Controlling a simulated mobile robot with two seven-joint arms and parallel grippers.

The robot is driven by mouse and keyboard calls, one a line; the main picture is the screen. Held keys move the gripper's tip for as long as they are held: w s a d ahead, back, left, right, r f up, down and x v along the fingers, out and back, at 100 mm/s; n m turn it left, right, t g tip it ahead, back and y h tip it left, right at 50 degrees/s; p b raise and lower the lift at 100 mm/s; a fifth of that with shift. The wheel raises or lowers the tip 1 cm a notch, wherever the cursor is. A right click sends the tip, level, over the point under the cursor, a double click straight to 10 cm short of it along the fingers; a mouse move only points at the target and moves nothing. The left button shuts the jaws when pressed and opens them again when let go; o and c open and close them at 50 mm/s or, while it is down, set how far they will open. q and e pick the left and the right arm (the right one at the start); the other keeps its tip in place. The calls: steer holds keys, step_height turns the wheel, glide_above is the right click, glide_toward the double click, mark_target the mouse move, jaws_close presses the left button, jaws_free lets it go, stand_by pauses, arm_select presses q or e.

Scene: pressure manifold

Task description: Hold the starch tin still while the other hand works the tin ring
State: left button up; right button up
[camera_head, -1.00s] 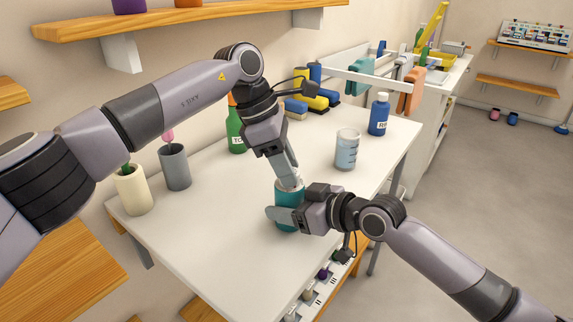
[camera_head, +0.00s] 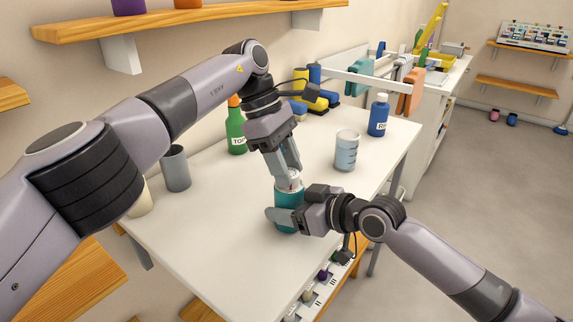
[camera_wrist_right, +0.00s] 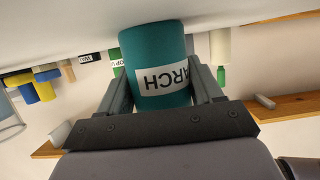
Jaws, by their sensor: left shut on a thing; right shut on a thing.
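The starch tin (camera_head: 289,215) is a teal cylinder standing on the white table, and its label, partly reading "ARCH", shows upside down in the right wrist view (camera_wrist_right: 160,60). My right gripper (camera_head: 283,217) is shut around the tin's body from the right; in the wrist view its fingers (camera_wrist_right: 165,90) press on both sides. My left gripper (camera_head: 289,180) points down from above and is shut at the tin's top, on the tin ring (camera_head: 290,186). The ring is pale and mostly hidden by the left fingers.
A green bottle (camera_head: 236,130), a glass beaker (camera_head: 346,150) and a blue bottle (camera_head: 378,116) stand toward the back of the table. A grey cup (camera_head: 175,168) and a cream cup (camera_head: 141,203) stand at left. The front left of the table (camera_head: 200,240) is clear.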

arm_select(q)
steer(key=shift+a, duration=0.1)
arm_select(e)
steer(key=shift+f, duration=0.1)
arm_select(q)
steer(key=o, duration=0.8)
arm_select(e)
steer(key=o, duration=1.2)
steer(key=shift+d, duration=0.1)
